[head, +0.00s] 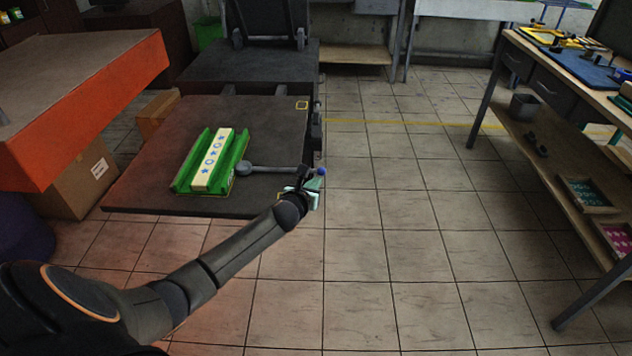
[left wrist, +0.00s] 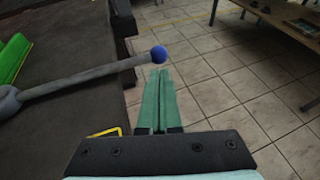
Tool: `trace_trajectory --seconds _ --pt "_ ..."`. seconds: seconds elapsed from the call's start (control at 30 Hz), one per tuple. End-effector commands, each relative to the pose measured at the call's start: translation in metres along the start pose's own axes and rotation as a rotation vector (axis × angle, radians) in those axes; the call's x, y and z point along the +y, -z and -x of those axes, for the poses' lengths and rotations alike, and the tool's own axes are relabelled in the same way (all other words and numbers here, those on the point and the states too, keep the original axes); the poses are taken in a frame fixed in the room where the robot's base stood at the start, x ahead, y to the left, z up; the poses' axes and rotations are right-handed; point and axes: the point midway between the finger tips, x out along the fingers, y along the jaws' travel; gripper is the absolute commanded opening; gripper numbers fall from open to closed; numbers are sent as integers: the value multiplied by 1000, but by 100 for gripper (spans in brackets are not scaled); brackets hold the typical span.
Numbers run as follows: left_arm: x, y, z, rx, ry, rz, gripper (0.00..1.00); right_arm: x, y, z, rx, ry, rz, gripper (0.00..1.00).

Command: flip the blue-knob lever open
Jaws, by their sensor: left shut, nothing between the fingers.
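The lever (head: 275,169) is a grey rod lying low across the dark platform, with a round grey hub at its left end by the green tray. Its blue knob (head: 321,171) sticks out at the platform's right edge. In the left wrist view the grey rod (left wrist: 85,75) runs from the left to the blue knob (left wrist: 159,52). My left gripper (head: 312,189) is at the knob, and its shut, empty teal fingers (left wrist: 160,72) point toward it. The knob appears just beyond the fingertips; whether they touch I cannot tell. My right gripper is not in view.
A green tray (head: 236,168) holding a pale bar with blue marks (head: 213,160) sits on the dark platform (head: 150,195). An orange-edged table (head: 100,105) stands at left, a wooden workbench (head: 560,72) at right. The tiled floor (head: 410,220) between is clear.

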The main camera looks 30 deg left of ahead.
Motion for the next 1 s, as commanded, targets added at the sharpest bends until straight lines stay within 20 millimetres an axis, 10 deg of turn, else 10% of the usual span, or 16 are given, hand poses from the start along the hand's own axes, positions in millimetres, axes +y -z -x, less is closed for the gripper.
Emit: trace_trajectory --seconds 1.0 --pt "3 -15 -43 -3 -166 68 0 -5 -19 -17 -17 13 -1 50"
